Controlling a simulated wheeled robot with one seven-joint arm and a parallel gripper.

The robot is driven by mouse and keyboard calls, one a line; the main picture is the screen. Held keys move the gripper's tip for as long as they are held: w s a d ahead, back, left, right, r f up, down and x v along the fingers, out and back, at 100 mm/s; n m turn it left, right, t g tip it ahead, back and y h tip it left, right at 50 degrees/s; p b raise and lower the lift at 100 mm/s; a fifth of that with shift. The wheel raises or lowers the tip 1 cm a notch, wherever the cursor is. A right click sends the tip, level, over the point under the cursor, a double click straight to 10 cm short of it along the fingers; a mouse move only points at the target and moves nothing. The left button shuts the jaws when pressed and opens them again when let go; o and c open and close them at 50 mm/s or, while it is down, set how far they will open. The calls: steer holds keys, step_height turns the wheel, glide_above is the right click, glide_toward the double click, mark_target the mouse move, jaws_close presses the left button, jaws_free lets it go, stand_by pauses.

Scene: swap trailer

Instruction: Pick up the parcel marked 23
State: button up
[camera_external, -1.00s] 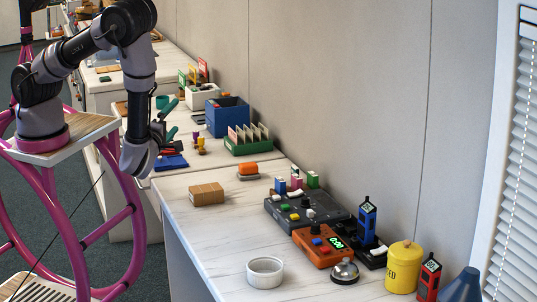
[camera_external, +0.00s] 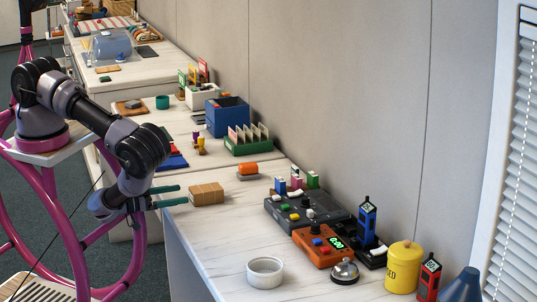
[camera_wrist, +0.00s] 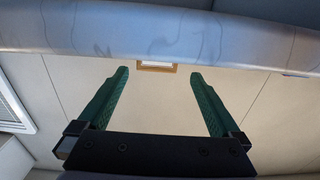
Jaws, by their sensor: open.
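In the external view a brown, box-shaped parcel (camera_external: 207,193) lies on the pale marbled table near its left edge. No number can be read on it there. My gripper (camera_external: 184,194) is open, with its two green fingers level and pointing right at the parcel's left side. The fingertips are very close to it; I cannot tell whether they touch. In the wrist view the open fingers (camera_wrist: 160,73) frame a small brown-edged piece with a pale middle (camera_wrist: 157,68), partly hidden by a marbled band. I cannot tell for sure whether it is the parcel.
To the right stand a dark control panel (camera_external: 300,214), an orange meter (camera_external: 318,247) and a white ring-shaped dish (camera_external: 265,272). Bare tabletop (camera_external: 225,228) lies in front of the parcel. A grey wall (camera_external: 345,90) runs behind.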

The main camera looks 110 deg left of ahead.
mark_target(201, 189)
steer(key=x, duration=0.8)
steer(key=shift+w+r, duration=0.25)
steer(key=c, duration=1.4)
